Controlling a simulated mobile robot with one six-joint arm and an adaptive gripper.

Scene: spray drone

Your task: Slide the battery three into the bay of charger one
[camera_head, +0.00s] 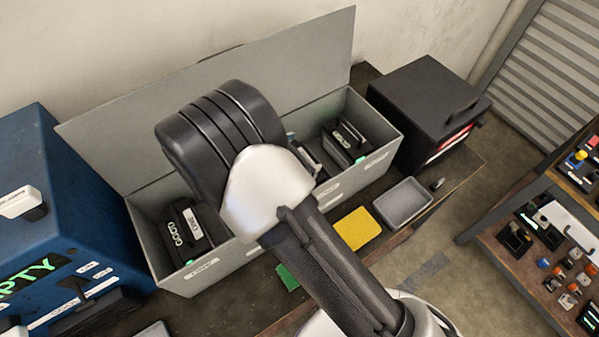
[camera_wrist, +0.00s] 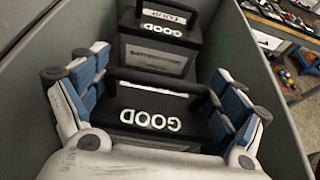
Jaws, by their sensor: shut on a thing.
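In the wrist view my gripper (camera_wrist: 160,84) has its blue-padded fingers on either side of a black battery (camera_wrist: 150,120) with a black handle and a GOOD label. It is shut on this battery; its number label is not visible. The battery appears to be still inside the grey bin, close to another GOOD battery (camera_wrist: 160,58) with a number label I cannot read surely. In the head view my arm hides the held battery. I cannot tell which machine is charger one.
The grey bin (camera_head: 385,152) has a raised lid behind it. A blue box reading EMPTY (camera_head: 70,200) stands left, a black box (camera_head: 420,95) right. A grey tray (camera_head: 403,203) and yellow pad (camera_head: 357,229) lie in front. A shelf of small parts (camera_head: 545,240) is far right.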

